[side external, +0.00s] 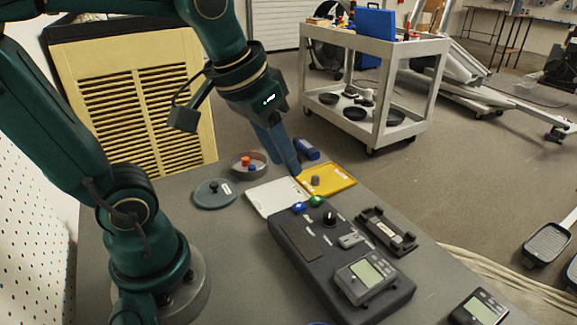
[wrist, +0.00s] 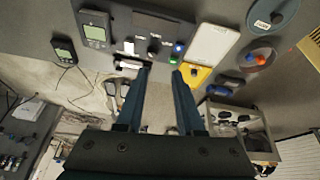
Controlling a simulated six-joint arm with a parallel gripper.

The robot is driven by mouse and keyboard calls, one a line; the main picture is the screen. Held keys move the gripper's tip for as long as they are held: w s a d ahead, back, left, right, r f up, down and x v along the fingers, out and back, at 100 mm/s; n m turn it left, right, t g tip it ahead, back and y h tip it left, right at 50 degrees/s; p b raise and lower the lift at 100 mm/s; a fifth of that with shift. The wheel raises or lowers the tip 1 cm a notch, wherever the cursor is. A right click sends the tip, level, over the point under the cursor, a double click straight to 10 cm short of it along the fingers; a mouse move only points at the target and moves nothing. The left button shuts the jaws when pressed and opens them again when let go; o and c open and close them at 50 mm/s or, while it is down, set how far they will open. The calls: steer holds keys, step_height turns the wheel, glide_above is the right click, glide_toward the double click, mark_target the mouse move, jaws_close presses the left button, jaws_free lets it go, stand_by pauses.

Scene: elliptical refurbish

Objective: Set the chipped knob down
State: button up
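A small grey knob (side external: 315,180) sits on the yellow tray (side external: 338,184); it is probably the chipped knob, but no chip can be made out. In the wrist view the yellow tray (wrist: 201,77) is just right of the right fingertip. A black knob (side external: 329,218) stands on the dark console (side external: 290,238). My gripper (side external: 293,170) points down, with its blue fingertips close to the grey knob at the inner edge of the yellow tray. In the wrist view my gripper (wrist: 162,70) has its fingers apart, with nothing visible between them.
A white tray (side external: 275,197) lies left of the yellow tray. A round bowl (side external: 249,164) with orange and blue pieces and a grey lid (side external: 213,193) are further left. A blue block (side external: 306,149) lies behind. A black bracket (side external: 387,231) and a meter (side external: 367,277) are at right.

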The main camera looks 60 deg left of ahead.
steer(key=shift+m+t, duration=0.5)
steer(key=shift+m, duration=0.4)
steer(key=s+f, duration=0.1)
steer(key=s+d+f, duration=0.1)
steer(key=s, duration=0.1)
steer(key=s+f, duration=0.1)
steer(key=s, duration=0.1)
steer(key=shift+d, duration=0.3)
